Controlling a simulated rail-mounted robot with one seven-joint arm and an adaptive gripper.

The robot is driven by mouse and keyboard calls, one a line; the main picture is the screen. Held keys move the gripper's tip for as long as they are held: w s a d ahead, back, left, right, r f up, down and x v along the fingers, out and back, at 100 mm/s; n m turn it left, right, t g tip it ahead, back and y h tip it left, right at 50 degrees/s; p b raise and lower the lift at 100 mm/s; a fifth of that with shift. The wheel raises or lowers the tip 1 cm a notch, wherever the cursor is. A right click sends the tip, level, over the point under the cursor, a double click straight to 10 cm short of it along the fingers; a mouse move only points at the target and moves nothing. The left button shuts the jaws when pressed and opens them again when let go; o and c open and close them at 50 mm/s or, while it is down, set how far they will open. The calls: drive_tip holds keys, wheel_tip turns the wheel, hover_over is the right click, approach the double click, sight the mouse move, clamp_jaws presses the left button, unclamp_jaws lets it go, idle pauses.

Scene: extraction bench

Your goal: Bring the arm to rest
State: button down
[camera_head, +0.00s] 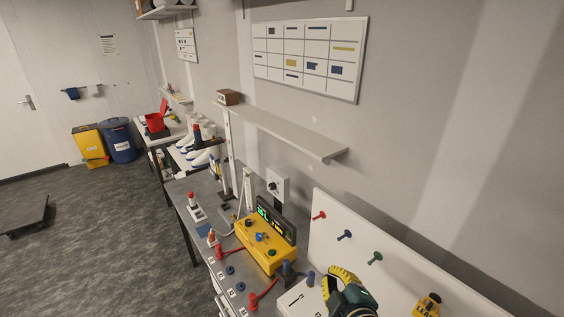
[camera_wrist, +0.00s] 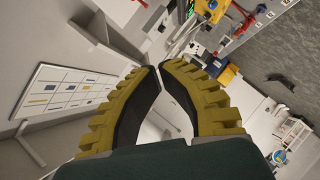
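My gripper (camera_head: 343,285) shows at the bottom of the head view, over the near part of the bench beside a white panel. It has yellow ribbed fingers with black inner pads and a dark green body. In the wrist view my gripper (camera_wrist: 158,66) has its fingertips drawn together, with a narrow lens-shaped gap between the pads further back. Nothing is held between the fingers. The rest of my arm is mostly out of view.
The grey bench (camera_head: 205,186) carries a yellow box (camera_head: 262,244) with a lit display and several red-handled parts. The white panel (camera_head: 333,217) with coloured pegs stands at right. A shelf (camera_head: 285,131) juts from the wall above. Open floor (camera_head: 110,240) lies at left.

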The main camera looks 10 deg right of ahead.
drive_tip(key=s+a+r+m+t, duration=0.1)
drive_tip(key=a+r+t, duration=0.1)
drive_tip(key=a+r, duration=0.35)
drive_tip(key=s+a+r+t, duration=0.1)
drive_tip(key=a+r, duration=0.2)
drive_tip(key=r, duration=0.5)
drive_tip(key=s+r+m+t, duration=0.2)
drive_tip(key=s+r+m, duration=0.3)
drive_tip(key=r, duration=0.3)
drive_tip(key=s+r+m+t+h+p, duration=0.1)
drive_tip(key=s+r+m+t, duration=0.2)
drive_tip(key=s+r+m, duration=0.3)
wheel_tip(320, 180, up, 4)
drive_tip(key=shift+s+a+f+t+h, duration=0.2)
drive_tip(key=shift+s+f+t+h, duration=0.1)
drive_tip(key=shift+s, duration=0.95)
